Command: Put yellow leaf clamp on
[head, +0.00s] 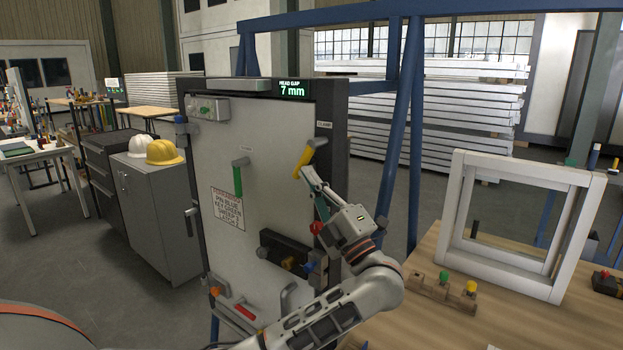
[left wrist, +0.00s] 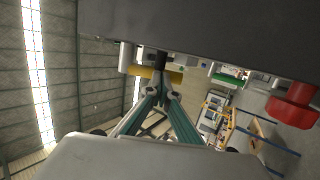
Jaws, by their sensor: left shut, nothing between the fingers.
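The yellow leaf clamp (head: 303,162) is a slanted handle on the upper right of the grey door leaf (head: 250,130), beside a small label that seems to read "CLAMP". My left gripper (head: 309,175) is shut and empty, its fingertips just below and right of the yellow handle. In the left wrist view the yellow handle (left wrist: 146,73) lies across, just beyond the closed fingertips (left wrist: 165,97). I cannot tell whether they touch it. My right gripper is not in view.
A display above the leaf (head: 291,88) reads "HEAD GAP 7 mm". A green handle (head: 241,176) is left of the clamp. A red knob (head: 317,228) sits close to my left wrist. A wooden bench (head: 440,325) with a white window frame (head: 455,205) stands at right.

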